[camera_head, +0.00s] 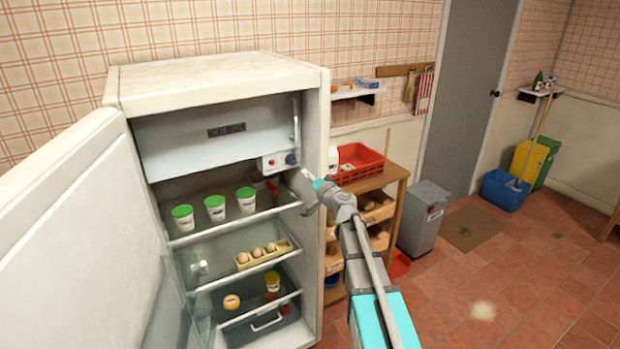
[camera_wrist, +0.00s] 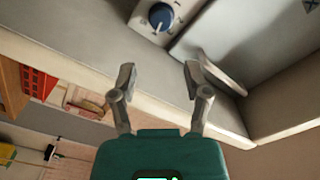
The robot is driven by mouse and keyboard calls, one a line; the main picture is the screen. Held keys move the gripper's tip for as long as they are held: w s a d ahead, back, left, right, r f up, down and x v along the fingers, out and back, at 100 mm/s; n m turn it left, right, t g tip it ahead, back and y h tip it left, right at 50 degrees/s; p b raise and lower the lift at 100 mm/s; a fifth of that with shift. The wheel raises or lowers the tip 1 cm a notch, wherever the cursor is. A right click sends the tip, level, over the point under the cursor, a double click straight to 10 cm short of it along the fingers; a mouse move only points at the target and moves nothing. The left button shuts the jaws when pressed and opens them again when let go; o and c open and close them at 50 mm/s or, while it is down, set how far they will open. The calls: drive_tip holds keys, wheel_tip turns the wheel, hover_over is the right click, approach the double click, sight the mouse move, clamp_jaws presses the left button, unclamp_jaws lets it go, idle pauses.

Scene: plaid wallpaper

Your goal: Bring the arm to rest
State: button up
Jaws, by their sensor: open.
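My gripper (camera_head: 309,192) is open and empty at the right front edge of the open fridge (camera_head: 324,230), just below and to the right of the control box. In the wrist view my gripper (camera_wrist: 160,76) has its two fingers spread apart with nothing between them. The control box with a blue dial (camera_head: 290,159) is on the fridge's right inner wall. The dial also shows in the wrist view (camera_wrist: 161,17), beyond the fingertips and apart from them. My arm reaches up from the bottom of the head view.
The fridge door (camera_head: 90,240) stands open at left. Green-lidded tubs (camera_head: 215,207) and an egg tray (camera_head: 264,255) sit on fridge shelves. A wooden rack (camera_head: 400,180) with a red crate (camera_head: 357,163) stands right of the fridge. Open floor (camera_head: 520,280) lies at right.

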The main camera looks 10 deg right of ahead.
drive_tip(key=s+a+f+n+g+y, duration=0.2)
drive_tip(key=s+a+f+n+g, duration=0.65)
drive_tip(key=s, duration=0.55)
drive_tip(key=s+d+f+m+g+h, duration=0.1)
drive_tip(key=s+d+f+g+h, duration=0.2)
drive_tip(key=s, duration=0.7)
drive_tip(key=s+d+f+m+g+h, duration=0.1)
drive_tip(key=s+d+f+g+h, duration=0.2)
drive_tip(key=s+f, duration=0.4)
drive_tip(key=s+g+h, duration=0.1)
drive_tip(key=s+g, duration=0.1)
drive_tip(key=s, duration=0.1)
drive_tip(key=shift+g+h, duration=0.3)
drive_tip(key=shift+g, duration=0.05)
drive_tip(key=shift+c, duration=0.2)
